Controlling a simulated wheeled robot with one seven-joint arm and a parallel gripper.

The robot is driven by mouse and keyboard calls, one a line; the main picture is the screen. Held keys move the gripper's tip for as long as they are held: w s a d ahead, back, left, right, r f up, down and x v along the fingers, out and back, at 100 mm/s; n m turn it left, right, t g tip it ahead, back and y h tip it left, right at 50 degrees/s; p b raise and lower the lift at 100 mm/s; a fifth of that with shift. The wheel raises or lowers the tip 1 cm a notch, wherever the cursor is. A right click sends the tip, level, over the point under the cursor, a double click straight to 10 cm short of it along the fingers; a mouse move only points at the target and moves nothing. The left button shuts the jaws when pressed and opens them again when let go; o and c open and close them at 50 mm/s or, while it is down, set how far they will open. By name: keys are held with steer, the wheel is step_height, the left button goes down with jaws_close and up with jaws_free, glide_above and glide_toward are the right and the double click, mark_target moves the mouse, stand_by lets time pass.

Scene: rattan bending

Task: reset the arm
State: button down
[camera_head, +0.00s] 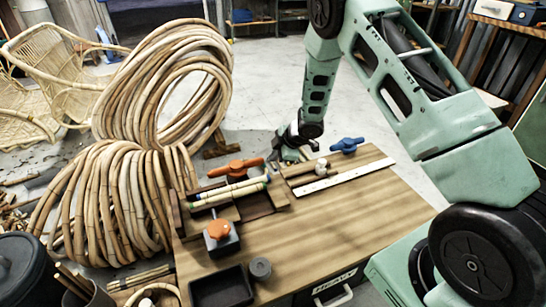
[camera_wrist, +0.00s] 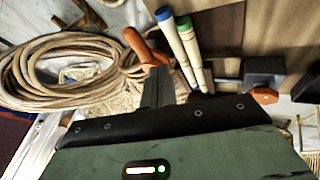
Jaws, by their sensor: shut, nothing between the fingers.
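My arm reaches in from the right in the head view. My gripper (camera_head: 290,155) points down beside the far edge of the wooden workbench (camera_head: 340,220), behind the rattan pieces. In the wrist view my gripper (camera_wrist: 158,72) appears as dark fingers closed together, with nothing held between them. Two rattan pieces (camera_head: 228,193) with green and blue ends lie in a dark wooden holder on the bench. They also show in the wrist view (camera_wrist: 180,42). An orange-handled tool (camera_head: 236,168) lies just behind them and shows close to my fingertips in the wrist view (camera_wrist: 140,45).
Large rattan coils (camera_head: 120,205) stand left of the bench. A grey block with an orange knob (camera_head: 219,232), a black tray (camera_head: 222,288), a white ruler-like strip (camera_head: 345,177) and a blue-handled clamp (camera_head: 347,145) are on the bench. Its middle right is clear.

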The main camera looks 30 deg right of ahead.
stand_by(0.3)
steer(key=s+a+r+m+g+h, duration=0.1)
steer(key=s+a+r+m, duration=0.2)
steer(key=s+a+r, duration=0.45)
steer(key=s+a+r+m+h, duration=0.1)
steer(key=s+a+r+m, duration=0.1)
steer(key=s+a+r, duration=0.5)
steer(key=s+a+r+m+g, duration=0.1)
steer(key=s+a+r+g, duration=0.15)
steer(key=s, duration=0.65)
steer(key=s+a+r+m+g+h, duration=0.1)
steer(key=s+r, duration=0.3)
steer(key=s, duration=0.4)
steer(key=s+a+r+g, duration=0.1)
steer(key=s+r, duration=0.3)
steer(key=s, duration=0.5)
step_height(320, 180, up, 18)
steer(key=p, duration=1.8)
steer(key=shift+w+f+m, duration=0.2)
steer(key=shift+w+m, duration=0.1)
steer(key=shift+w, duration=0.05)
